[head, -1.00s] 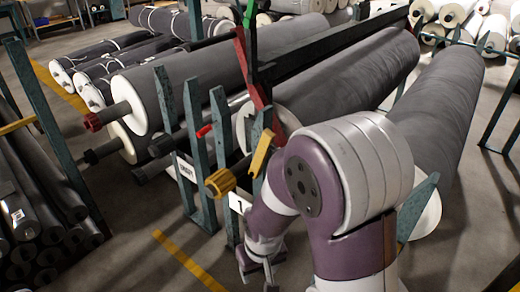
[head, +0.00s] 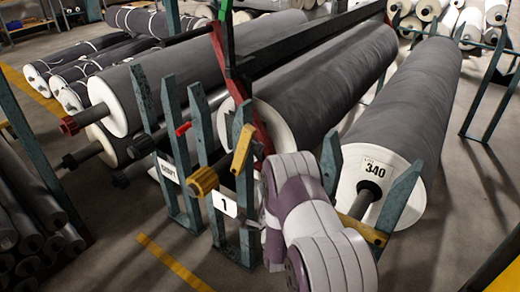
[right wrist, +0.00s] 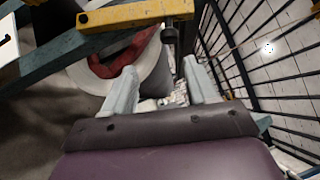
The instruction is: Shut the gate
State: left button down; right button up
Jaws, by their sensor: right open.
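A short yellow bar (head: 242,150) stands tilted up at the post beside the "1" sign (head: 224,204); it looks like the raised gate. Another yellow bar (head: 362,229) lies across the posts in front of the roll marked 340 (head: 385,185). In the right wrist view a yellow bar (right wrist: 135,15) with a dark knob crosses the top, above my fingers. My right gripper (right wrist: 160,85) is open, with nothing seen between its fingers. In the head view my arm mostly hides it, low near the "1" post. My left gripper is out of view.
Teal posts (head: 168,130) stand close around the arm. A yellow-brown knob (head: 202,180) and dark roll shafts stick out to the left. A large grey roll (head: 320,85) lies behind the arm. Open floor (head: 125,215) with a yellow line is at front left.

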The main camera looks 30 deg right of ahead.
aim_at(260, 151)
jog(key=shift+m+t, duration=0.3)
jog(key=shift+t, duration=0.1)
jog(key=x, duration=0.8)
jog(key=r+b+x, duration=0.1)
jog(key=x, duration=0.3)
jog(key=shift+w+d+r, duration=0.1)
jog(key=shift+w+d, duration=0.1)
jog(key=shift+c, duration=0.3)
